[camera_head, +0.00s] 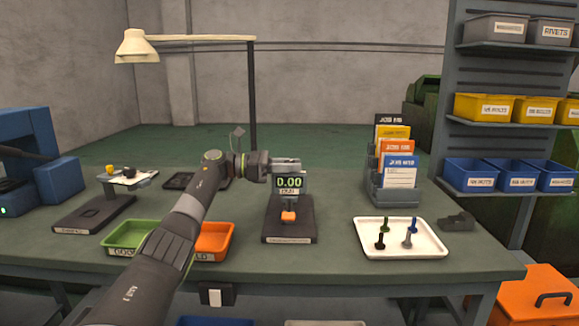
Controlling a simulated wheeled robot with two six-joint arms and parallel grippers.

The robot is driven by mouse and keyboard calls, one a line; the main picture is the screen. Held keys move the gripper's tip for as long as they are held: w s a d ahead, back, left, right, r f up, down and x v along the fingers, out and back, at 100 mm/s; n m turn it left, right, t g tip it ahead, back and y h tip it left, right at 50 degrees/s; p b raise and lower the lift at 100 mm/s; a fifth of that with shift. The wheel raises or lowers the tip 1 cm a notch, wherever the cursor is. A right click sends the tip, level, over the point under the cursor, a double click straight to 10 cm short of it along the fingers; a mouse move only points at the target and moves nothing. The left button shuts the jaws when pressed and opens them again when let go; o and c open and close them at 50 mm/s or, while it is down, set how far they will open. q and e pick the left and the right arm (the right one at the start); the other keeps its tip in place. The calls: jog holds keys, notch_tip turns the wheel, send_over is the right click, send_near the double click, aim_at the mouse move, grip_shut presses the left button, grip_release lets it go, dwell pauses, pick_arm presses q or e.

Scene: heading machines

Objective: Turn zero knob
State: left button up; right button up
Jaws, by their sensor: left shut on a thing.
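The measuring gauge (289,183) stands on a dark base in the middle of the bench. Its display reads 0.00 in green, and an orange piece (288,217) sits low on its front. My left gripper (295,165) comes in from the left and is at the top of the gauge, just above the display. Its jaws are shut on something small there. The zero knob does not show clearly; the fingers seem to hide it. My right gripper is out of view.
Green (120,251) and orange (230,252) trays lie below my arm. A white tray (430,248) with several bolts and a card rack (395,195) are right of the gauge. A lamp (136,46) rises behind my arm. Bench is clear between gauge and white tray.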

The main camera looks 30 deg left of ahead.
pick_arm(q)
jog(key=shift+m+g, duration=0.3)
jog(key=shift+g, duration=0.1)
jog(key=shift+f+h, duration=0.1)
jog(key=shift+h, duration=0.2)
jog(key=o, duration=1)
jog(key=shift+c, duration=0.2)
